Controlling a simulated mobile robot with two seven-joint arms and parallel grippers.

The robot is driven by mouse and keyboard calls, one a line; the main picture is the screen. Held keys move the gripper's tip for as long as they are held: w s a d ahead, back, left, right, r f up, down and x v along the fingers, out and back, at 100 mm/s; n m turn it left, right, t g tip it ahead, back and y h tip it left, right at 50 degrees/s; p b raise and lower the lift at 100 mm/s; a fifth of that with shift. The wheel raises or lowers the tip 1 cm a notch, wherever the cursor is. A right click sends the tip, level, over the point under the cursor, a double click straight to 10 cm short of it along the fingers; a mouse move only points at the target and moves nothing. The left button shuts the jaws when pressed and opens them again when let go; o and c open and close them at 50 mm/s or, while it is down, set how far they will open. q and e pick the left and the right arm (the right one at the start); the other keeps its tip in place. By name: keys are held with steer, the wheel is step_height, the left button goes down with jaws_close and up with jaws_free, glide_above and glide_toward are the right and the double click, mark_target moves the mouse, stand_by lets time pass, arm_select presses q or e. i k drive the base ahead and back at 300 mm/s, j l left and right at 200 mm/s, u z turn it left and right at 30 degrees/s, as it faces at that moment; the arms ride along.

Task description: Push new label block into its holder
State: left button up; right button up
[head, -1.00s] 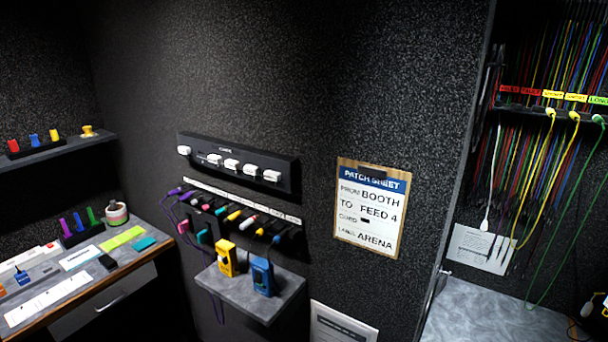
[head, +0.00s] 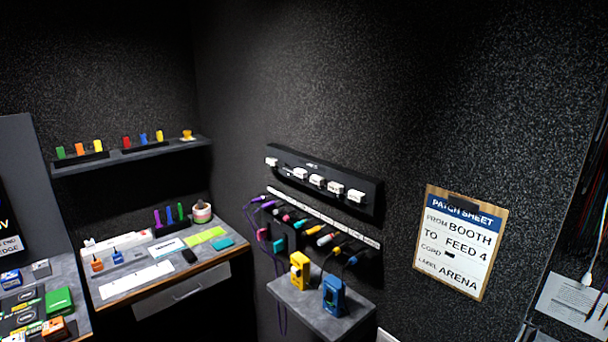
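A black holder rail (head: 322,166) is fixed to the dark wall in the middle of the head view. Several white blocks stand out along its front. One white block (head: 271,162) is at the left end, with a wider space between it and the others. Another white block (head: 355,196) is at the right end. Their lettering is too small to read, so I cannot tell which block is the new label. I also cannot tell how deeply each one sits. Neither of my grippers is in view.
Below the rail are a white label strip (head: 322,217) and several coloured cable plugs. A small grey shelf (head: 322,306) juts out there, holding a yellow device (head: 299,270) and a blue device (head: 333,295). A patch sheet (head: 461,243) hangs right. A cluttered desk (head: 190,284) stands left.

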mark_target(299, 172)
steer(key=i+j, duration=0.15)
steer(key=j, duration=0.15)
steer(key=i+j+z, duration=0.1)
steer(key=i+j, duration=0.15)
steer(key=j, duration=0.3)
steer(key=z, duration=3.15)
steer(key=u, duration=2.7)
